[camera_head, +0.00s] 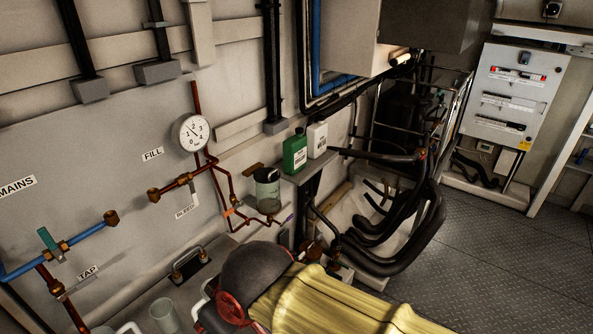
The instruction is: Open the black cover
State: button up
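A small black plate with a metal handle (189,264) is on the grey surface at lower centre-left. It may be the black cover; it looks shut, lying flat against the surface. A clear jar with a dark top (268,190) stands further back at the centre. A large dark rounded shape (254,268) with a red ring and a yellow ribbed part is at the bottom centre; I cannot tell whether it is part of my arm. I cannot make out my gripper's fingers in this view.
A green bottle (295,153) and a white bottle (317,140) stand on a ledge. A round gauge (190,132), copper pipes and a teal-handled tap (50,243) line the wall. Thick black hoses (400,235) curve at centre right. The metal floor (500,250) at right is clear.

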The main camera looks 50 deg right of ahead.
aim_at(266, 175)
jog(key=z, duration=1.25)
jog(key=i+l, duration=0.2)
jog(key=l, duration=0.15)
jog(key=i+l+u, duration=0.1)
jog(key=l, duration=0.3)
jog(key=i+l, duration=0.3)
jog(key=l+u, duration=0.05)
